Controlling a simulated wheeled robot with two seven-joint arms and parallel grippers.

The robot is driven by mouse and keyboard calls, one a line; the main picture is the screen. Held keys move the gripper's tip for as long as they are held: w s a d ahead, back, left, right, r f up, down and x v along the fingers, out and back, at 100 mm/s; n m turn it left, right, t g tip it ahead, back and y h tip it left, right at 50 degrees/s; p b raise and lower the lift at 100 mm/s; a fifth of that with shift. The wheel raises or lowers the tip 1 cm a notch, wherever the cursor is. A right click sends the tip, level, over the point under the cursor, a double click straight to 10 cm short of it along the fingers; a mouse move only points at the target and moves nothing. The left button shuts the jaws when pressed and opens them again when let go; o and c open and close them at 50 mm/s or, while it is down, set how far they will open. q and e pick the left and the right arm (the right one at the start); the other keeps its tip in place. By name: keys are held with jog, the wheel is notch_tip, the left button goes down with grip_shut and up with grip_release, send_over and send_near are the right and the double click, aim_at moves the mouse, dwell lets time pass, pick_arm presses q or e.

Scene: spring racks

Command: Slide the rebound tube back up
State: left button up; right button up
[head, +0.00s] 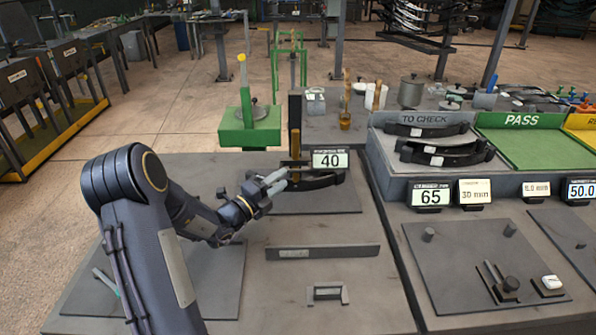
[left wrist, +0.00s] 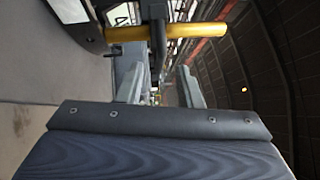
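A yellow-brown tube (head: 295,143) stands upright on a dark post at the measuring stand, beside a display reading 40 (head: 330,160); I take it for the rebound tube. In the left wrist view a yellow tube (left wrist: 185,31) lies across the top of the picture, with a dark bar crossing in front of it. My left gripper (head: 279,182) is below and just left of the tube in the head view. Its two pale fingers (left wrist: 160,88) are apart, with nothing seen clamped between them. A dark curved leaf spring (head: 322,182) lies under the display, partly hidden. My right gripper is not in view.
A green block with a post (head: 249,127) stands behind the stand. A low grey bar (head: 322,252) and a small bracket (head: 327,295) are in front. Trays marked TO CHECK (head: 425,118) and PASS (head: 522,120) are at the right. The table front is mostly clear.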

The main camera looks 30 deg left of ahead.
aim_at(294, 170)
pick_arm(q)
jog(key=x, duration=0.6)
jog(key=shift+p, duration=0.35)
jog(key=shift+s+d, duration=0.1)
grip_shut()
jog(key=shift+r, duration=0.1)
